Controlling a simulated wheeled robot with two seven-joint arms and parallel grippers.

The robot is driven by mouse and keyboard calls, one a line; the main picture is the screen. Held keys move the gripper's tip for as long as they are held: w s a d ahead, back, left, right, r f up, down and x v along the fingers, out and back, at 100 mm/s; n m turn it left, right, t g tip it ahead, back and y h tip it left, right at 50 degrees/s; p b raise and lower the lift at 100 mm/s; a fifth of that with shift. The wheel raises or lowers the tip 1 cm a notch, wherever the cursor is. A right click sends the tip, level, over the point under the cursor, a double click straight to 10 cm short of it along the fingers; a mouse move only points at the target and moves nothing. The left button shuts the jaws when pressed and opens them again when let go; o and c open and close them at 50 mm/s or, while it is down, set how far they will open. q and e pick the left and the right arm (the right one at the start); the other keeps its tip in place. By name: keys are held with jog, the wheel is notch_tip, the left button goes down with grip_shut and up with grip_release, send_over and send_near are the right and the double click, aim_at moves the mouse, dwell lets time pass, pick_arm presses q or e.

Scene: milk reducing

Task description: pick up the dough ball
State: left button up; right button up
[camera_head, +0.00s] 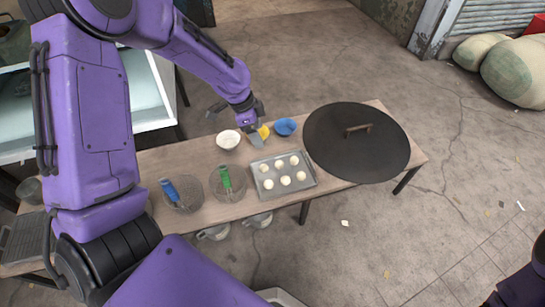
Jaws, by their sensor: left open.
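Several small pale dough balls (285,180) sit in two rows on a grey rectangular tray (310,184) on the wooden table. My left gripper (256,141) is open, pointing down just behind the tray's back edge and apart from the dough balls. It looks empty, though its fingers are small and partly blurred into the background. Only a dark and purple part of my right arm shows at the bottom right corner; its gripper is out of view.
A white bowl (228,140), blue bowl (285,127) and yellow item (263,132) stand near my left gripper. A large dark round lid (345,155) covers the table's right.

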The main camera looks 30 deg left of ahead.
pick_arm(q)
notch_tip(320, 180, down, 2)
jog(key=s+b, duration=0.1)
jog(key=b, duration=1.9)
send_near(267, 182)
jog(key=b+x, duration=0.5)
jog(key=x, duration=0.5)
jog(key=shift+f+b, duration=0.25)
jog(key=shift+b, duration=0.05)
jog(key=shift+r, duration=0.2)
jog(key=c, duration=0.8)
